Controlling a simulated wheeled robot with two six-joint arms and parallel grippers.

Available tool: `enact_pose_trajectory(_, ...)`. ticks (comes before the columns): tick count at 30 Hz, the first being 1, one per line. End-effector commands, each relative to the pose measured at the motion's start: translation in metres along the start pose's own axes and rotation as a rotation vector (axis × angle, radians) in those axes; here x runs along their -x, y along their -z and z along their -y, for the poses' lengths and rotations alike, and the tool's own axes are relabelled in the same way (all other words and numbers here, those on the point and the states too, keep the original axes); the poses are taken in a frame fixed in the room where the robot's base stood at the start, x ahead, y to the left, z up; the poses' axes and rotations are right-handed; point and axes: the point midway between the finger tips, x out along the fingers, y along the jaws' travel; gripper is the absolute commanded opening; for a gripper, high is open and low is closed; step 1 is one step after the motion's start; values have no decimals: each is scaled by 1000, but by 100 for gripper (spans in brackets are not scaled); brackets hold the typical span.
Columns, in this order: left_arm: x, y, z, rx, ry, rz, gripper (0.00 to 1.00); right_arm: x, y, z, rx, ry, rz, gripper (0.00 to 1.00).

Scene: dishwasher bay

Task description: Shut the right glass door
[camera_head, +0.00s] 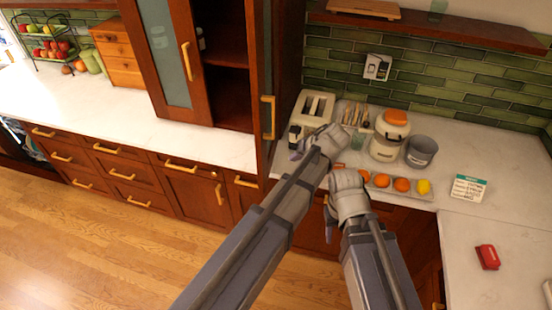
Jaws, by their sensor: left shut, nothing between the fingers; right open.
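The right glass door (266,75) of the wooden wall cabinet stands open. It is swung out toward me and seen almost edge-on, with its gold handle (268,118) facing left. The left glass door (160,45) is shut, and the dark cabinet interior (222,55) shows between them. My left gripper (296,150) is shut and empty, just right of the open door's lower part in the picture. I cannot tell whether it touches the door. My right gripper (330,214) is open and empty, lower and further right, near the counter's front edge. Its fingers are partly hidden by its hand.
A toaster (312,108), an orange-lidded appliance (390,135), a grey pot (421,151) and a tray with oranges (402,184) and a lemon stand on the counter behind my grippers. A sign (467,188) and red object (487,257) are at right. The left counter (100,100) is mostly clear.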

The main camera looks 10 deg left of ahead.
Motion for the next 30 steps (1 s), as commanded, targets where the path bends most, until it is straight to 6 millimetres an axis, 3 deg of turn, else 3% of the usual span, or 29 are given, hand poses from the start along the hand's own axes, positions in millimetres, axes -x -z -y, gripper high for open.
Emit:
enact_pose_trajectory(5, -13, -2, -2, 2, 0, 1, 0, -11, 1, 1, -1, 0, 0, 50)
enact_pose_trajectory(22, -109, -3, -3, 2, -2, 2, 0, -88, 6, 8, 10, -3, -1, 50)
enact_pose_trajectory(24, -107, -2, 12, 3, -1, 2, 0, -80, 5, 7, 10, -3, -1, 50)
enact_pose_trajectory(30, -116, -1, 30, 1, -3, 1, 0, -80, 5, 7, 10, -2, -1, 50)
